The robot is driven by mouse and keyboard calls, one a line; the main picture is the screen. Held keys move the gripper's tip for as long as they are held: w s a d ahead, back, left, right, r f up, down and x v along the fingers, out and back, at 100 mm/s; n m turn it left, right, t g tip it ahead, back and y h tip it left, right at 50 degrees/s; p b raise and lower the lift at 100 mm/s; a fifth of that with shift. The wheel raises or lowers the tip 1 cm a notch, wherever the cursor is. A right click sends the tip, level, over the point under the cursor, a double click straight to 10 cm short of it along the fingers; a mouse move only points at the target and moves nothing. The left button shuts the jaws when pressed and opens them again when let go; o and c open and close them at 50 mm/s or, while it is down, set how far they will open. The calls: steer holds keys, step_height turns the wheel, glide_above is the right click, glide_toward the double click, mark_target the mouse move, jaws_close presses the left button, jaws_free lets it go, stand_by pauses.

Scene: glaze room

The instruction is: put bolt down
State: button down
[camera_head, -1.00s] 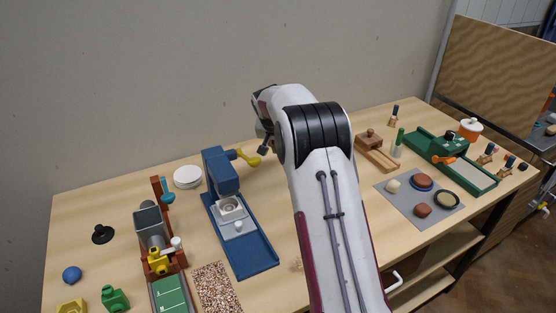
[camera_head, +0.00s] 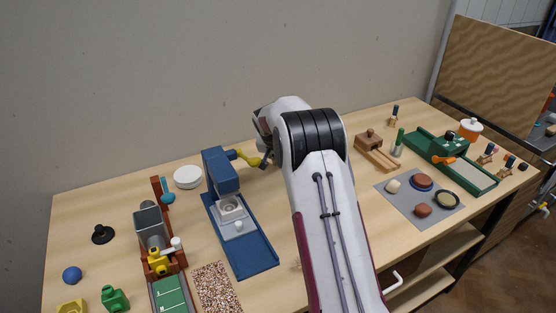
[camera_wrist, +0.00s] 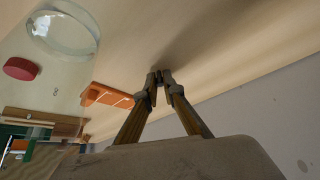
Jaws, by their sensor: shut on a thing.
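In the wrist view my gripper (camera_wrist: 160,77) points away from the camera with its two fingertips close together. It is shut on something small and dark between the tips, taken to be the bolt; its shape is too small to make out. The tips are over pale wood, with a soft shadow near them. Any gap between the bolt and the wood cannot be told. In the head view my arm hides most of the gripper; a dark part of it (camera_head: 266,157) shows just right of the yellow lever on the blue press (camera_head: 222,172).
In the wrist view an orange slotted piece (camera_wrist: 106,96), a red disc (camera_wrist: 21,69) and a clear glass ring (camera_wrist: 62,34) lie left of the fingers. In the head view a white round stack (camera_head: 187,177) stands left of the press, and a wooden block device (camera_head: 370,143) stands right of my arm.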

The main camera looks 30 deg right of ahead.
steer(key=shift+f, duration=0.1)
steer(key=c, duration=2.2)
jaws_free()
steer(key=shift+o, duration=0.2)
steer(key=shift+v, duration=3.85)
steer(key=shift+w, duration=0.1)
